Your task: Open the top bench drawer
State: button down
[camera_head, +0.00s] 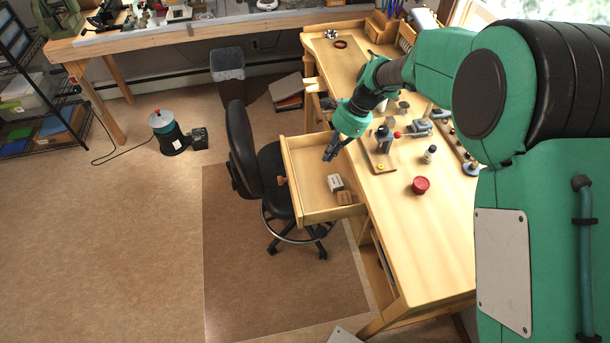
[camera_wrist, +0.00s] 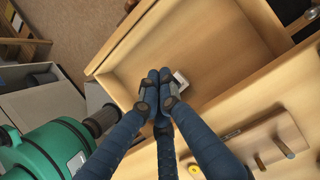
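The top bench drawer (camera_head: 312,165) is pulled far out from the left side of the wooden bench (camera_head: 405,240). Its front, with a round wooden knob (camera_head: 282,181), faces left, near the black chair. A pale box (camera_head: 335,184) and a brown block (camera_head: 345,198) lie inside it. My gripper (camera_head: 329,155) is over the drawer's bench-side part, apart from the knob. In the wrist view, the blue fingers (camera_wrist: 159,78) come together over the open drawer (camera_wrist: 215,45), with nothing seen between them. A pale item (camera_wrist: 180,80) shows just beside the fingertips.
A black chair (camera_head: 243,145) stands close against the drawer's front. A tray with a dark bottle (camera_head: 384,138), a small bottle (camera_head: 429,154) and a red tin (camera_head: 420,185) are on the bench top. The floor at left is mostly clear.

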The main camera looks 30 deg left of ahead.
aim_at(294, 177)
jog(key=b+x, duration=0.2)
jog(key=x, duration=0.8)
jog(key=shift+d, duration=0.1)
jog(key=shift+s+a+f+b, duration=0.1)
jog(key=shift+s+a+b, duration=0.45)
jog(key=shift+s+a, duration=0.75)
jog(key=shift+a, duration=0.05)
jog(key=shift+s+a, duration=0.1)
jog(key=s+a, duration=0.1)
jog(key=s+a+p, duration=0.1)
jog(key=shift+s+a+r, duration=0.2)
jog(key=shift+s+a, duration=0.15)
jog(key=shift+s+a+f+p, duration=0.15)
jog(key=shift+s+a+p, duration=0.1)
jog(key=shift+p, duration=0.05)
jog(key=shift+w+d, duration=0.1)
